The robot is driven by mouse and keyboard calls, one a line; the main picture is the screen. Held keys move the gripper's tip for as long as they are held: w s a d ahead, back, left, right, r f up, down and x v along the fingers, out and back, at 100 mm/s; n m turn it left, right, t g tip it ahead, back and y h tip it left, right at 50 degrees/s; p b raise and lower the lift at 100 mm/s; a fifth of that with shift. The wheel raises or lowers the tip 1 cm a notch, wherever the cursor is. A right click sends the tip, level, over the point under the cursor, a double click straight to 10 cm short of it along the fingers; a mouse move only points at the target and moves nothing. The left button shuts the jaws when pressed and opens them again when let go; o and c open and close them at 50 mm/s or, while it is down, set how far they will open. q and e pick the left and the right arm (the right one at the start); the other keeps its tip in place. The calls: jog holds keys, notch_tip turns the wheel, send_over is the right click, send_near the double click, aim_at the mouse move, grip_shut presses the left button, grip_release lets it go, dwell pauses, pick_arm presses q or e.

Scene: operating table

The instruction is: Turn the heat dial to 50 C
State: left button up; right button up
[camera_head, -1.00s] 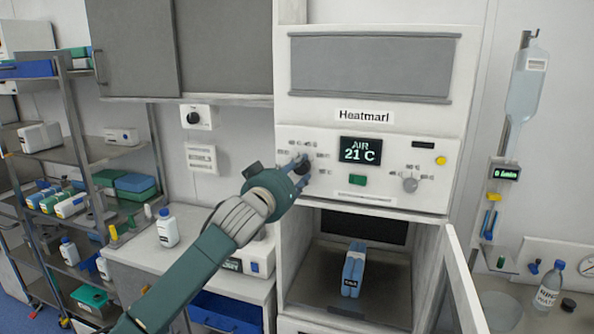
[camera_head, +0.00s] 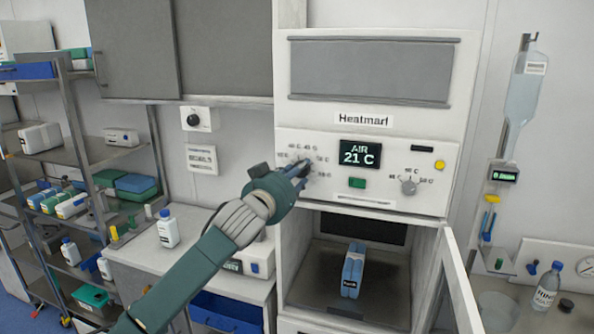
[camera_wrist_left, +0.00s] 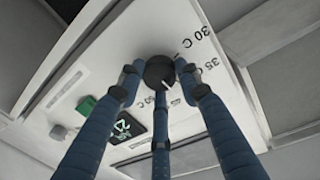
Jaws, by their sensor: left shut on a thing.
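The heat dial (camera_wrist_left: 158,69) is a black round knob with a white pointer mark on the white cabinet panel. In the left wrist view the pointer aims down and slightly right; labels 30 C and 35 C are readable at its right. My left gripper (camera_head: 301,167) has its blue fingers closed around the dial; they also show in the left wrist view (camera_wrist_left: 158,78). In the head view the gripper hides most of the dial. The display (camera_head: 360,153) reads AIR 21 C. My right gripper is not in view.
A second, grey dial (camera_head: 409,187) and a green button (camera_head: 357,183) sit further right on the panel. Below, the cabinet door (camera_head: 459,285) stands open, with blue packs (camera_head: 352,273) inside. A white bottle (camera_head: 167,229) stands on the left counter.

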pick_arm(q)
jog(key=shift+d+r+m+y+p, duration=0.15)
jog(key=shift+m+p, duration=0.65)
jog(key=shift+m, duration=1.25)
jog(key=shift+a+r+m+y+p, duration=0.15)
jog(key=shift+m+p, duration=0.6)
jog(key=shift+m, duration=1.25)
jog(key=shift+d+r+m+y+p, duration=0.2)
jog(key=shift+m+p, duration=0.6)
jog(key=shift+m, duration=1.25)
jog(key=o, duration=1.1)
jog(key=shift+o, duration=0.3)
jog(key=shift+d+f, duration=0.1)
jog(key=shift+f, duration=0.1)
jog(key=shift+s, duration=0.1)
jog(key=shift+f, duration=0.1)
